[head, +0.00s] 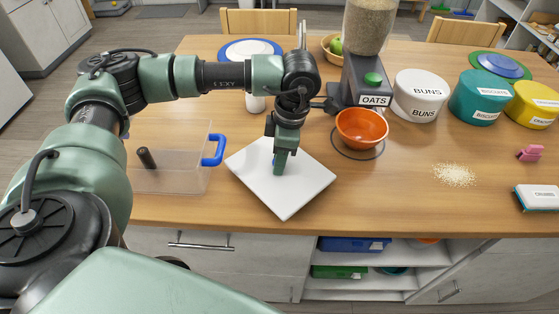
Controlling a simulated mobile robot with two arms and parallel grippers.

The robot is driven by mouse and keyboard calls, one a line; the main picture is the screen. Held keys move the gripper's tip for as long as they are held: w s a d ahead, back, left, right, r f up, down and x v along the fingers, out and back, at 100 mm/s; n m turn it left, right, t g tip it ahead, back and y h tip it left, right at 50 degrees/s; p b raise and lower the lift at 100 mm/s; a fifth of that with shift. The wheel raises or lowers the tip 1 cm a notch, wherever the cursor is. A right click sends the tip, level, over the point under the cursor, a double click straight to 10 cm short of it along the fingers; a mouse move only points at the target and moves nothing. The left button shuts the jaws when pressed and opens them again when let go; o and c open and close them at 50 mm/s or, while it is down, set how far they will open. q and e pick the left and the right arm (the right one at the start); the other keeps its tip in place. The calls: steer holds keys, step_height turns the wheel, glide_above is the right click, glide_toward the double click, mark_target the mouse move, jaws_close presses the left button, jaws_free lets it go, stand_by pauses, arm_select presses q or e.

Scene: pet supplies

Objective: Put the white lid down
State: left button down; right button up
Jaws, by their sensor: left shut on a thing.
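The white lid (285,196) is a flat square panel near the front middle of the table, just right of a clear box (185,180) with a blue handle. My left gripper (281,168) points down at the lid's upper middle and is shut on it, with a small bit of blue showing beside the fingers. The lid looks level and low over the wood; I cannot tell whether it touches the table. The fingertips hide the spot they grip. My right gripper is not in view.
A black cylinder (147,158) is at the clear box. An orange bowl (361,127) stands under the oats dispenser (366,75), right of the lid. Spilled crumbs (455,175), a pink clip (530,153) and a box (537,198) lie further right. Wood between the bowl and crumbs is clear.

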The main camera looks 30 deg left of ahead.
mark_target(287, 169)
arm_select(q)
steer(key=shift+f, duration=1.2)
steer(key=c, duration=1.1)
jaws_free()
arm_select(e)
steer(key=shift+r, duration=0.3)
arm_select(q)
steer(key=shift+r+p, duration=0.25)
steer(key=shift+p, duration=0.05)
steer(key=shift+r+b, duration=0.25)
steer(key=shift+b, duration=0.05)
steer(key=r, duration=0.3)
steer(key=d+r+b, duration=0.1)
steer(key=r, duration=0.3)
steer(key=w+r+b, duration=0.1)
steer(key=r, duration=0.3)
steer(key=shift+d+r, duration=0.1)
steer(key=shift+d, duration=0.2)
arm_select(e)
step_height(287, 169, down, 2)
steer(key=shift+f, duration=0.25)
arm_select(q)
steer(key=shift+s, duration=0.1)
